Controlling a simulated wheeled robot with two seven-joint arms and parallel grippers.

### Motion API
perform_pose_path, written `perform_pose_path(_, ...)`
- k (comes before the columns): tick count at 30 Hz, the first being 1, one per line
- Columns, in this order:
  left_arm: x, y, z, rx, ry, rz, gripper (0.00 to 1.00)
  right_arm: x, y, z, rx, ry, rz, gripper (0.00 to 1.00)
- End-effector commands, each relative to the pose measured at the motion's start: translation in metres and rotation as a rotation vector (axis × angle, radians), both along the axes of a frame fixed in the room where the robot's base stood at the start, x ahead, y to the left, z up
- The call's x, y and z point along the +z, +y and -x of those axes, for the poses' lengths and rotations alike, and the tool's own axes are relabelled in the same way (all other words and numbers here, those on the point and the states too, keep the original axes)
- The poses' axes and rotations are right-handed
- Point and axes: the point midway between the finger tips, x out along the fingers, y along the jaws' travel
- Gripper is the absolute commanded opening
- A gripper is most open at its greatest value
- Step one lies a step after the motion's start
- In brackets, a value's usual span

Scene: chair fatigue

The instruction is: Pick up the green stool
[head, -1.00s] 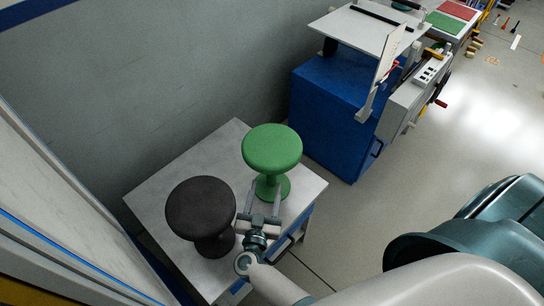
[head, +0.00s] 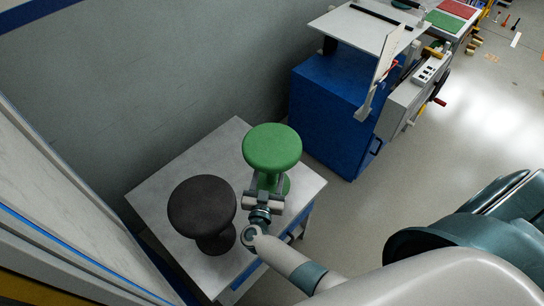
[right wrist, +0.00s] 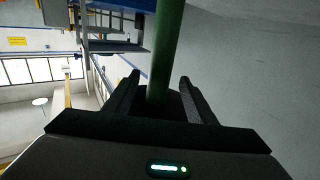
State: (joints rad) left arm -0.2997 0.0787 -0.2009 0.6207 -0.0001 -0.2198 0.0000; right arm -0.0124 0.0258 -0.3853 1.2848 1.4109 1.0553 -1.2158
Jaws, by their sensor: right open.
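The green stool (head: 272,147) stands upright on a grey-topped table, with a round seat, a narrow stem and a round base. My right gripper (head: 267,186) is at the stem, below the seat. In the right wrist view, the stool's green stem (right wrist: 166,50) rises between the two spread fingers of my right gripper (right wrist: 158,79). The jaws are open, with the stem between them; whether either finger touches it I cannot tell. The seat hides part of the stem in the head view. My left gripper is not in view.
A black stool (head: 202,205) stands on the same table (head: 163,193), left of my right gripper. A grey wall (head: 150,90) is behind the table. A blue cabinet (head: 328,118) with equipment stands at the back right. Open floor (head: 420,165) lies to the right.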

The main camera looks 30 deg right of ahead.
Motion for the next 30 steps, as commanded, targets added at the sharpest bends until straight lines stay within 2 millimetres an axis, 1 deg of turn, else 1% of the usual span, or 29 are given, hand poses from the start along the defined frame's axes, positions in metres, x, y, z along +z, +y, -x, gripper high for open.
perform_pose_path(1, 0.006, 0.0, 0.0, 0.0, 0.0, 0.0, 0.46, 0.005, -0.005, -0.006, 0.001, -0.002, 0.004, 0.51)
perform_pose_path(4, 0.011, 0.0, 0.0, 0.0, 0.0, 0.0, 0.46, 0.008, -0.014, -0.016, 0.001, -0.001, 0.005, 0.51)
perform_pose_path(9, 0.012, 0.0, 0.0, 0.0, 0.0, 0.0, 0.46, 0.004, -0.022, -0.029, 0.001, 0.0, 0.002, 0.51)
perform_pose_path(25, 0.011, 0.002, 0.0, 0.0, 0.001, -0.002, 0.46, 0.003, -0.024, -0.031, 0.0, 0.0, 0.0, 0.51)
perform_pose_path(26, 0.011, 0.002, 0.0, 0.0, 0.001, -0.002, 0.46, 0.003, -0.024, -0.031, 0.0, 0.0, 0.0, 0.44)
perform_pose_path(27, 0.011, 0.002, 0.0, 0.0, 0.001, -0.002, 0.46, 0.003, -0.024, -0.031, 0.0, 0.0, 0.0, 0.34)
perform_pose_path(29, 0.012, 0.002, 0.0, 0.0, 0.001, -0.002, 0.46, 0.003, -0.024, -0.03, 0.0, 0.0, 0.0, 0.2)
perform_pose_path(30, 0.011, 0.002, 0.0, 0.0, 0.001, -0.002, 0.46, 0.003, -0.024, -0.03, 0.0, 0.0, 0.0, 0.1)
